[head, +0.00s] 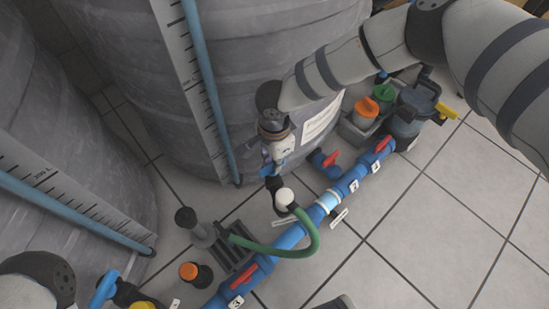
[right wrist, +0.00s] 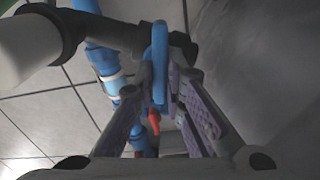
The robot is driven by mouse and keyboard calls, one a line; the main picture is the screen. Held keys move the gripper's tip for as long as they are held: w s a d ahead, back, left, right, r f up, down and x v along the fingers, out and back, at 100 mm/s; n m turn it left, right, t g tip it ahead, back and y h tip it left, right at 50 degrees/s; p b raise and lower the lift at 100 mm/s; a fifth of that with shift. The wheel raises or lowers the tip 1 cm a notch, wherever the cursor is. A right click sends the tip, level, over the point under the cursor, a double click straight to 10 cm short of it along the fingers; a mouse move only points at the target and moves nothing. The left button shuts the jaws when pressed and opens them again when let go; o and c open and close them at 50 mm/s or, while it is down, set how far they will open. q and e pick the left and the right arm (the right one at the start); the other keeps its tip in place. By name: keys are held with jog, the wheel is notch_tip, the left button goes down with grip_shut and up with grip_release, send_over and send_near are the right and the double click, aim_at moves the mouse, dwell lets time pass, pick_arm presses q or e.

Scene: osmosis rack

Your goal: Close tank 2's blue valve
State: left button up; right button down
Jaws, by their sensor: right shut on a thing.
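My right gripper (head: 278,153) reaches down beside the foot of the middle grey tank (head: 262,60). In the right wrist view its purple-padded fingers (right wrist: 160,78) are closed on both sides of the blue valve handle (right wrist: 159,48). The handle stands upright between the pads in that view. In the head view the gripper largely hides this valve, and its exact turn angle is hard to tell. A dark pipe fitting (head: 274,184) shows just below the gripper. My left gripper is out of view.
A blue pipe (head: 290,236) with red valves (head: 332,157) runs diagonally over the tiled floor. A green hose (head: 268,249) arches from a white cap (head: 284,197). Another blue handle (head: 103,288) is at lower left. Orange and green caps (head: 367,107) stand at the right. Tiles at right are clear.

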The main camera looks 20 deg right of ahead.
jog(key=shift+m+p, duration=0.35)
jog(key=shift+m, duration=1.15)
jog(key=shift+s, duration=0.1)
jog(key=c, duration=1.7)
grip_release()
jog(key=shift+o, duration=0.2)
notch_tip(320, 180, up, 12)
